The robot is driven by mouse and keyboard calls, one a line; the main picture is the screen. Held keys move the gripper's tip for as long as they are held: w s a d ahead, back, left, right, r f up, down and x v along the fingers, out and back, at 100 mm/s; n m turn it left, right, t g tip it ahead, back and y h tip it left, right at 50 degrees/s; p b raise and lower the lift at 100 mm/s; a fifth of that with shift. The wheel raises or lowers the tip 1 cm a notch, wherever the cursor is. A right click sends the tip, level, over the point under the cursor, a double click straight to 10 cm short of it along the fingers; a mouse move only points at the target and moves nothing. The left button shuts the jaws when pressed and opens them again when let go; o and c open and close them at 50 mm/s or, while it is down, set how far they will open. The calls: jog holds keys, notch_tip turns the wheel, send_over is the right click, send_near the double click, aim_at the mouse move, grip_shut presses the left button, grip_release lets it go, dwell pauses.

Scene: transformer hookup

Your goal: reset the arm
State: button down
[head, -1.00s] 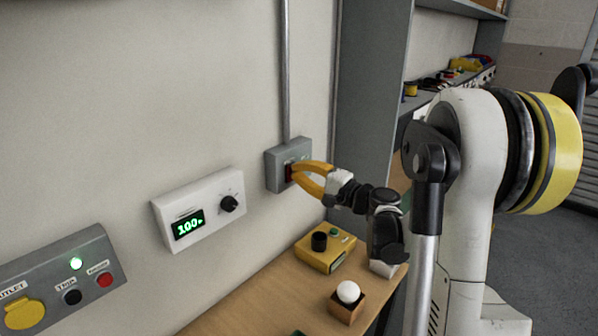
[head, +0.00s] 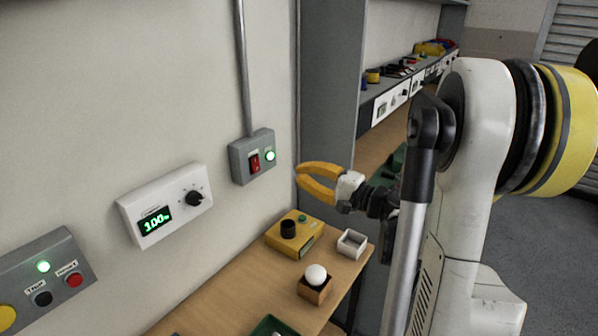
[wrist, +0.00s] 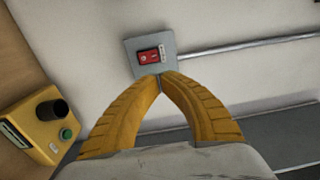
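My gripper (head: 297,173) has yellow fingers and hangs in the air to the right of the grey switch box (head: 252,157), apart from it. In the wrist view my gripper (wrist: 161,79) has its fingertips together with nothing between them. The wrist view also shows the red rocker switch (wrist: 149,57) just beyond the fingertips; the lamp is not visible there.
A white panel (head: 168,205) reads about 100 beside a black knob. A yellow box (head: 294,234), a white tray (head: 352,243) and a white ball on a wooden block (head: 315,284) stand on the wooden table (head: 215,305). A grey shelf (head: 328,85) stands behind.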

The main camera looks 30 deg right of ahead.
dwell(0.3)
jog(key=s+a+f+n+g, duration=0.2)
jog(key=a+n+g, duration=0.1)
jog(key=a, duration=0.5)
jog(key=s+a+f+n+g, duration=0.2)
jog(key=a+n+g, duration=0.15)
jog(key=a, duration=0.55)
jog(key=s+a+f+n+g+h, duration=0.1)
jog(key=s+a+n+g+h, duration=0.1)
jog(key=s, duration=0.5)
jog(key=s+a+f+n+g+h, duration=0.1)
jog(key=s+n+h, duration=0.3)
jog(key=s, duration=0.4)
jog(key=shift+a+f+n+g, duration=0.35)
jog(key=shift+a+f+n, duration=0.2)
jog(key=shift+a+n, duration=0.15)
jog(key=shift+s, duration=0.1)
